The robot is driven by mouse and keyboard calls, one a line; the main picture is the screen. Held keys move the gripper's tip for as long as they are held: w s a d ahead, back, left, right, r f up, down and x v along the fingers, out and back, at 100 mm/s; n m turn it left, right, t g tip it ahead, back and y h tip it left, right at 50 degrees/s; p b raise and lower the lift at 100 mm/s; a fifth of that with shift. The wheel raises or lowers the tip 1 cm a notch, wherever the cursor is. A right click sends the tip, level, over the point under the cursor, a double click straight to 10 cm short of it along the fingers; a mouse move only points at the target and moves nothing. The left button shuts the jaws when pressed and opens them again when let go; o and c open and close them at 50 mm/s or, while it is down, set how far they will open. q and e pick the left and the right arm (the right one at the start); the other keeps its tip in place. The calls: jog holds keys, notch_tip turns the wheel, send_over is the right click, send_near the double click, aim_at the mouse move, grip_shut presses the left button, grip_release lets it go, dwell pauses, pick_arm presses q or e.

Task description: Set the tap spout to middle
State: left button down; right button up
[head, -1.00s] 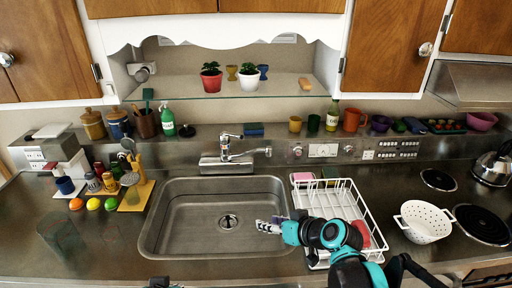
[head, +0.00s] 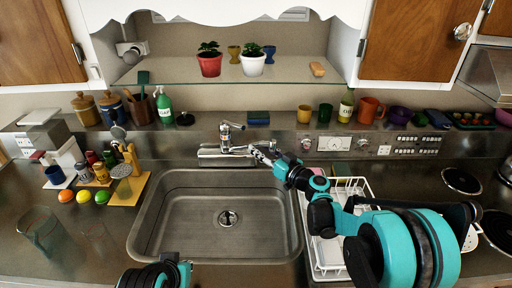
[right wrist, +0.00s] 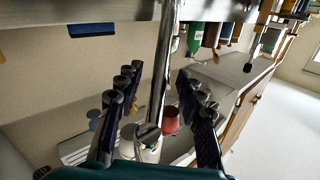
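The chrome tap (head: 226,148) stands behind the sink (head: 140,236). Its spout (head: 241,150) points to the right, along the back of the sink, and its end is hidden by my right gripper (head: 262,153). In the right wrist view the spout (right wrist: 162,75) runs between the two spread dark fingers of the right gripper (right wrist: 158,100). Gaps show on both sides, so the gripper is open around the spout. My left arm's end (head: 160,274) shows at the bottom edge in the head view; its fingers cannot be made out.
A white dish rack (head: 318,262) stands right of the sink, under my right arm. A blue sponge (head: 258,117) lies on the ledge behind the tap. Spice jars and fruit stand left of the sink. The space above the basin is clear.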

pick_arm(q)
jog(key=shift+f, duration=0.35)
pick_arm(e)
jog(key=shift+x, duration=1.4)
grip_shut()
